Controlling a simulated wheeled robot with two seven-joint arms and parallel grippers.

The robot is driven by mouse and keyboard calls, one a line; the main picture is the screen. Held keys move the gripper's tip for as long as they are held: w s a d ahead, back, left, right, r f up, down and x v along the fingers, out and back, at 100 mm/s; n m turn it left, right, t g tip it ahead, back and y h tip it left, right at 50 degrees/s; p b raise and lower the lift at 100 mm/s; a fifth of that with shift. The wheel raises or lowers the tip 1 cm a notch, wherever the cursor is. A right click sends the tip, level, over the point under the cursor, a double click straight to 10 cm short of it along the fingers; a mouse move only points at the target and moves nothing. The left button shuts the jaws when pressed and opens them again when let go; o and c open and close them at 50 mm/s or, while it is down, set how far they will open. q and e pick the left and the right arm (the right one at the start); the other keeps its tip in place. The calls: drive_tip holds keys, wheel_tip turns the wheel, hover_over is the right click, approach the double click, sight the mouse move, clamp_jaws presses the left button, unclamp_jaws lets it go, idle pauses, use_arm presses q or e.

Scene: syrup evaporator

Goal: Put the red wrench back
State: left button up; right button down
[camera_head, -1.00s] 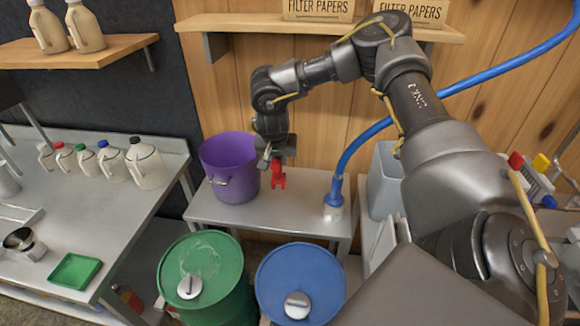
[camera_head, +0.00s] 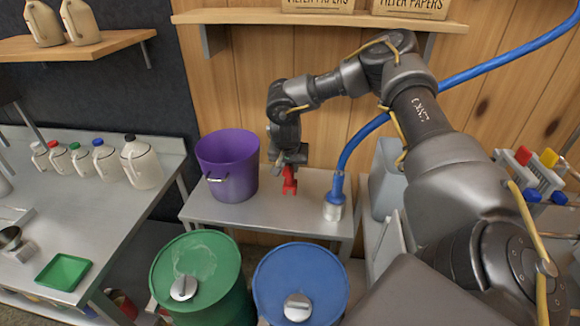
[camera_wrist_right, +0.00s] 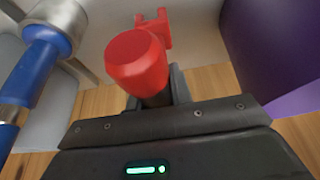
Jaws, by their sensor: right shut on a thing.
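The red wrench (camera_head: 290,182) is in my right gripper (camera_head: 287,165), above the metal shelf table (camera_head: 270,212) against the wooden wall. In the right wrist view the wrench (camera_wrist_right: 138,62) points away from the gripper (camera_wrist_right: 160,95), with its forked jaw at the far end. The gripper is shut on it; the fingers are mostly hidden behind the wrench's thick end. In the head view I cannot tell whether the jaw touches the table. My left gripper is not in view.
A purple bucket (camera_head: 228,165) stands left of the wrench. A blue hose with a metal end (camera_head: 334,207) stands to its right. A green drum (camera_head: 195,270) and a blue drum (camera_head: 300,285) are in front. Several coloured-handled tools (camera_head: 535,170) are in a rack at the right.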

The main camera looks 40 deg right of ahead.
drive_tip(key=shift+f+b, duration=0.4)
drive_tip(key=shift+f, duration=0.4)
drive_tip(key=shift+a+f+b, duration=0.1)
drive_tip(key=shift+f+b, duration=0.25)
drive_tip(key=shift+f, duration=0.8)
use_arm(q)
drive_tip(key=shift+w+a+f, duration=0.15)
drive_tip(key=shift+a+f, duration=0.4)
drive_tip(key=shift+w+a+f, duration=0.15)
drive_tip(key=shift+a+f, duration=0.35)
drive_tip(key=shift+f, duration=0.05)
use_arm(e)
drive_tip(key=shift+r, duration=0.1)
